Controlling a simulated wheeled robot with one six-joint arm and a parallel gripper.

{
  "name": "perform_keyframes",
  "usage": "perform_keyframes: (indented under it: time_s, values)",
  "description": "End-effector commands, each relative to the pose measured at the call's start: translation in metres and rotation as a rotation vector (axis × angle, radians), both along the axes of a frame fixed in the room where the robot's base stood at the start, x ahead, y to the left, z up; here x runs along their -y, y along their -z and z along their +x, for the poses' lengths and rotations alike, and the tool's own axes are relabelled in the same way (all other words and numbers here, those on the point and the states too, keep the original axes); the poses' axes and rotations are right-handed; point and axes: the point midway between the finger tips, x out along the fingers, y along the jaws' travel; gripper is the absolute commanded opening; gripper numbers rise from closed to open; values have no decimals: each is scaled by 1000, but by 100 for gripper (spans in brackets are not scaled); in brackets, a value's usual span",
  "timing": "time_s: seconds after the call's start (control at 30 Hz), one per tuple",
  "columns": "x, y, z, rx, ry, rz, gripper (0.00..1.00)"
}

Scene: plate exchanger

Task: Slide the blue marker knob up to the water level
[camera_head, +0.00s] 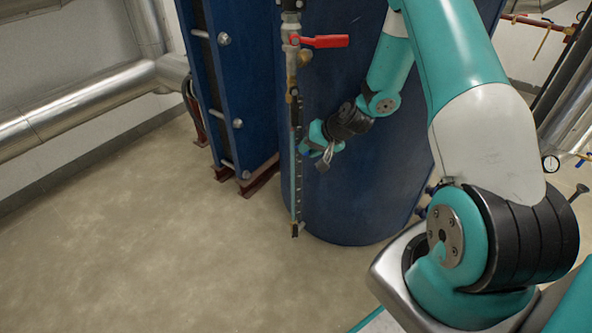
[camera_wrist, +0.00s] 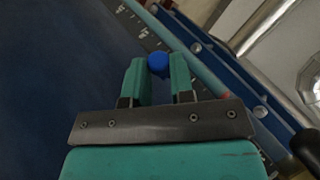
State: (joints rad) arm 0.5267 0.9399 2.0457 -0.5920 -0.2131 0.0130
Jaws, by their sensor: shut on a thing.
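The blue marker knob (camera_wrist: 158,62) sits between the two teal fingertips of my gripper (camera_wrist: 159,74) in the wrist view. The fingers are shut on it. It is beside a dark scale strip (camera_wrist: 137,24) with white marks and a pale glass tube (camera_wrist: 203,68). In the head view my gripper (camera_head: 306,150) reaches the upright gauge (camera_head: 297,195) from the right, about midway along it. The knob is too small to make out clearly there. A pale blue-green column shows in the gauge's lower part; I cannot tell exactly where the water level lies.
A red-handled valve (camera_head: 322,41) is above the gauge. A large blue tank (camera_head: 350,205) stands right behind it, and a blue plate exchanger frame (camera_head: 222,85) stands to the left. Silver pipes (camera_head: 75,105) run along the left wall. The floor (camera_head: 130,240) at left is clear.

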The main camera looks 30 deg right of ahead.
Motion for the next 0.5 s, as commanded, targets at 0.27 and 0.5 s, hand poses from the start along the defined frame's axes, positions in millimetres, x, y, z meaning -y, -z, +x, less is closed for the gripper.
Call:
perform_keyframes:
  time_s: [0.27,0.5]
  values:
    - [0,-12,1,2,-1,1,0]
    - [0,-21,1,2,-1,1,0]
